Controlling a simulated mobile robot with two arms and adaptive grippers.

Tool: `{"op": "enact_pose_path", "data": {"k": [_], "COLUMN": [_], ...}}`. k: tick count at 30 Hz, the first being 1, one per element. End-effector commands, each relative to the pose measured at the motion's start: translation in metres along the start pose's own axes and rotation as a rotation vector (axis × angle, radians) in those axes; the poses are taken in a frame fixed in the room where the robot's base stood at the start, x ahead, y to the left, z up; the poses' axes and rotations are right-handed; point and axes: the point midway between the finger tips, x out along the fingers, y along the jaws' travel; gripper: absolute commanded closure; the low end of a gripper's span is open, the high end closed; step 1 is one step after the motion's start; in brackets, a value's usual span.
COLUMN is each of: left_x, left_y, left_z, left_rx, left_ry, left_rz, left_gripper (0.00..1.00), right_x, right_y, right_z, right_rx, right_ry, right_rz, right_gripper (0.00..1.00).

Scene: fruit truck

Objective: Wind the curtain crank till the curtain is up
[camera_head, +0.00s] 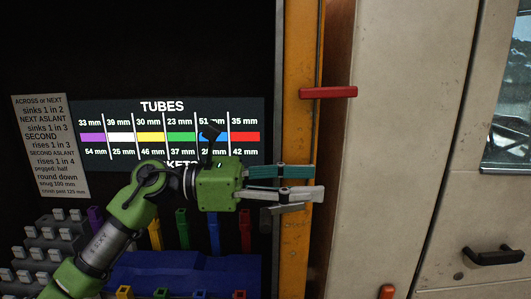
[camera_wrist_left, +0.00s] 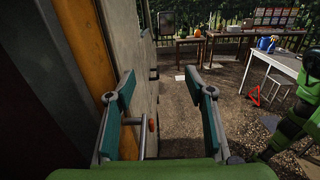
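My left gripper (camera_head: 318,182) reaches right across the orange post (camera_head: 301,80) in the head view. Its fingers are apart and empty; in the left wrist view the open gap (camera_wrist_left: 157,82) shows clearly. A small orange-red knob (camera_head: 387,291) sits low on the pale truck wall, right of and below the gripper. In the left wrist view the knob (camera_wrist_left: 151,125) shows between the fingers, with a grey rod beside it; it may be the crank's grip. The crank's full shape is not clear. I cannot make out the curtain. My right gripper is out of view.
A red bar (camera_head: 328,92) sticks out by the post above the gripper. A black door handle (camera_head: 495,257) is farther right. Behind the arm are a tubes sign (camera_head: 160,107) and coloured holders. Gravel lies beside the truck, with a white table (camera_wrist_left: 277,62) to the right.

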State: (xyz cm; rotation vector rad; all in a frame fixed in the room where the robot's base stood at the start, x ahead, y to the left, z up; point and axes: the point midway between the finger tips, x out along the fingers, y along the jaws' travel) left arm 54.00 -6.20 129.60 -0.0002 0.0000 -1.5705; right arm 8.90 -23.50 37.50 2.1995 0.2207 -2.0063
Motion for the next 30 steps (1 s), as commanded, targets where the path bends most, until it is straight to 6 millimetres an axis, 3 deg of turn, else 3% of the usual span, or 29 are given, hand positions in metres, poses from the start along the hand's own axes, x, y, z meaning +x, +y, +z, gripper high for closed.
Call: {"op": "enact_pose_path", "data": {"k": [8,30], "left_x": [-0.002,-0.046], "left_y": [0.000,0.000], "left_z": [-0.001,-0.001], "left_rx": [0.000,0.000], "left_ry": [0.000,0.000], "left_rz": [0.000,0.000], "left_gripper": [0.51,0.51], "right_x": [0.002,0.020], "right_y": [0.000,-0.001], "right_z": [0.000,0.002], "right_rx": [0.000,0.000], "right_ry": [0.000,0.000], "right_rz": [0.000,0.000], "right_gripper": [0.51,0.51]}}
